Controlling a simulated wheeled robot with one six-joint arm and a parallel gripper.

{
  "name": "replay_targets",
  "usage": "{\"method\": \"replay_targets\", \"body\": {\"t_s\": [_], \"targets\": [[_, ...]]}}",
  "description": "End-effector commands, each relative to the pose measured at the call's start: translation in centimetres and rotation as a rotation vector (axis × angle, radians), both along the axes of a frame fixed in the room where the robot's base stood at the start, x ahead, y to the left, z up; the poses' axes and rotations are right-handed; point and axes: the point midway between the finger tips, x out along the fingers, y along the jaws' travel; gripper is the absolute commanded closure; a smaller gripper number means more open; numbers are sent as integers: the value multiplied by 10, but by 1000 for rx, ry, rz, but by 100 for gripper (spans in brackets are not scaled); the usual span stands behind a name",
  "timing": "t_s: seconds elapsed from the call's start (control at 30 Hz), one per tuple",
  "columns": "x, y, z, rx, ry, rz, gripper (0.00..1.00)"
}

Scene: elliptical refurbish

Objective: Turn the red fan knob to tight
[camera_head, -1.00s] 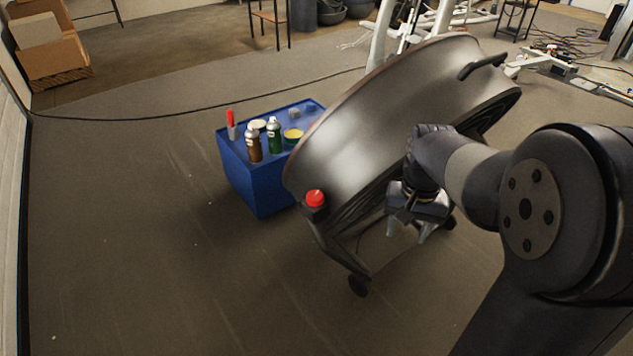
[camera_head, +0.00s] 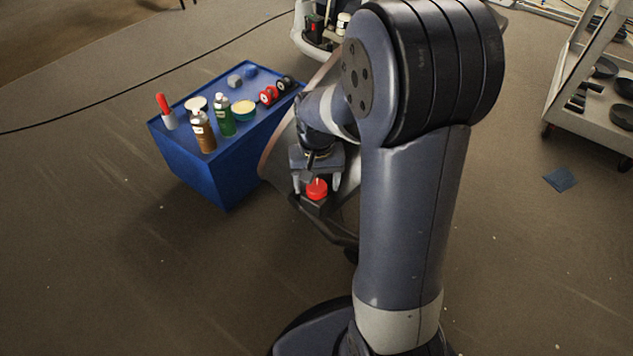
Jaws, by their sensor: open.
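The red fan knob (camera_head: 317,188) sits on a dark mount at the lower front edge of the large grey fan (camera_head: 279,152). My gripper (camera_head: 316,186) is open, pointing down, with one finger on each side of the knob in the picture. I cannot tell whether the fingers touch it. The knob shows a small light mark on its top.
A blue box (camera_head: 205,178) with cans, a red-handled brush and rollers on top stands just left of the fan. A grey shelf cart (camera_head: 590,90) stands at the right. The floor in front and at left is clear.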

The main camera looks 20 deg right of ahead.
Motion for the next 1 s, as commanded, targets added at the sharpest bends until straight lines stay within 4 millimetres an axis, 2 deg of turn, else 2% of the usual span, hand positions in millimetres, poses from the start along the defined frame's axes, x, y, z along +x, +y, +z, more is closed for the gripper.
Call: {"method": "replay_targets", "body": {"t_s": [0.13, 0.67, 1.0], "targets": [[0, 0, 0, 0, 0, 0, 33], [0, 0, 0, 0, 0, 0, 76], [0, 0, 2, 0, 1, -50, 76]]}}
